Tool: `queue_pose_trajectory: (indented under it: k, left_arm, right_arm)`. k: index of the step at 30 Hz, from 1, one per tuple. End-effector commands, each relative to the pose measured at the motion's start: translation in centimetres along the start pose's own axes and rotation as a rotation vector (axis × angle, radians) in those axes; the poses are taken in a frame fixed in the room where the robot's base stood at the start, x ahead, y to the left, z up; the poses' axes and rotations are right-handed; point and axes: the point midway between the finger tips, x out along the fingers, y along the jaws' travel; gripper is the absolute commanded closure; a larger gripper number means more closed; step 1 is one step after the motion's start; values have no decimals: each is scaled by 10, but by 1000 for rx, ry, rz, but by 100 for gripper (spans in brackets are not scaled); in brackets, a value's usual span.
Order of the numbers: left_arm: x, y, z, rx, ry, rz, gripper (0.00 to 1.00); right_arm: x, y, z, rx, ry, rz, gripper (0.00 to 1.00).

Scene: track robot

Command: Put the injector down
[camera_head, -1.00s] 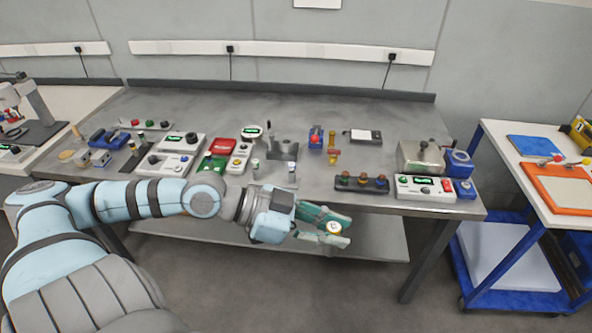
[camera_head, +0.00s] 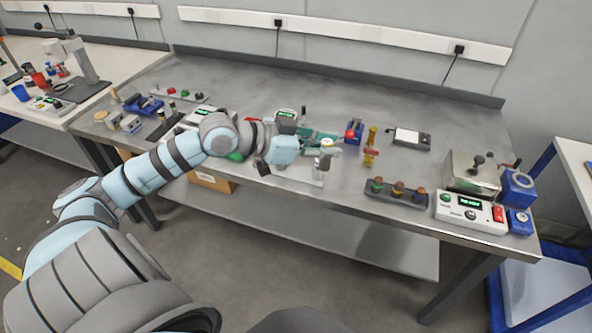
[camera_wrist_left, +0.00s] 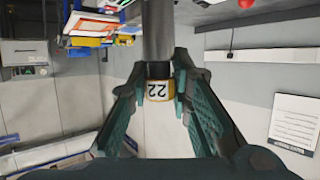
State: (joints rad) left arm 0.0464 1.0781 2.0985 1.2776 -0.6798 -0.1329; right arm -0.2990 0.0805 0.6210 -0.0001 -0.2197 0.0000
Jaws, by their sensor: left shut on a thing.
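My left gripper (camera_head: 322,143) reaches in from the left over the front middle of the grey workbench (camera_head: 400,205). Its green fingers are shut on the injector (camera_head: 327,143), of which the head view shows a small pale top with a yellow edge. In the left wrist view the injector (camera_wrist_left: 158,91) shows a yellow band with a white label reading 22, between the green fingertips, with a dark and grey shaft beyond it. The injector's lower part is hard to make out in the head view. My right gripper is not in view.
Near the gripper stand a blue block with a red knob (camera_head: 354,131) and a brass-coloured piece (camera_head: 371,148). A rack with coloured knobs (camera_head: 397,190) lies along the front edge. A control box (camera_head: 470,212) and a metal box (camera_head: 470,173) are at the right.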

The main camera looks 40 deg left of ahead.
Motion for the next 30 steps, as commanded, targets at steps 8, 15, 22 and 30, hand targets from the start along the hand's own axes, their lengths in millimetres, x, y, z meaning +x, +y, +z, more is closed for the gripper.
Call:
queue_pose_trajectory:
  k: [8, 15, 22, 30]
  left_arm:
    - [3, -139, -11, -200, 3, -492, 100]
    - [2, -170, 10, -252, -14, -637, 100]
    - [36, -168, 92, -251, -14, -635, 100]
    - [55, -168, 138, -247, -10, -634, 100]
  right_arm:
    - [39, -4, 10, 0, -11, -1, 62]
    - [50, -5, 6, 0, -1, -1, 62]
    - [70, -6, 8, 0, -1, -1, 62]
    - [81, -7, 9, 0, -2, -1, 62]
